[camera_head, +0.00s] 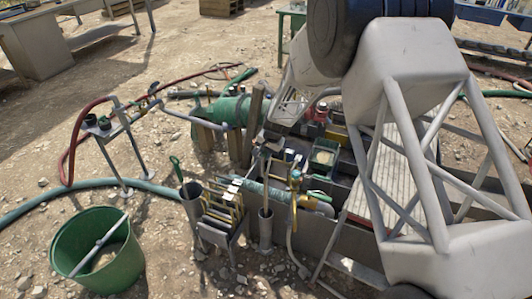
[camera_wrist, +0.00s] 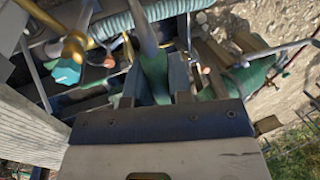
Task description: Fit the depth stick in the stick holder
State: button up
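In the wrist view my gripper (camera_wrist: 155,82) has a green grip between its two fingers, and a grey rod runs from it toward the top edge. I take this green-and-grey piece for the depth stick (camera_wrist: 153,72); its far end is out of view. In the head view my gripper is mostly hidden by my arm, above the tank. Two upright grey tubes stand in front of the tank. The left tube (camera_head: 191,207) holds a green-looped tool, and the right tube (camera_head: 265,232) holds a wooden handle. I cannot tell which is the stick holder.
A rack of several yellowish plates (camera_head: 222,205) stands between the tubes. A teal ribbed hose (camera_head: 262,190) crosses behind. Hoses cross the stony ground, which has bare room at left.

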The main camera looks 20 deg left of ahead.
jog(key=o, duration=0.5)
jog(key=shift+o, duration=0.2)
jog(key=shift+r, duration=0.15)
jog(key=v, duration=0.7)
jog(key=shift+r, duration=0.2)
jog(key=shift+d, duration=0.15)
dwell(0.4)
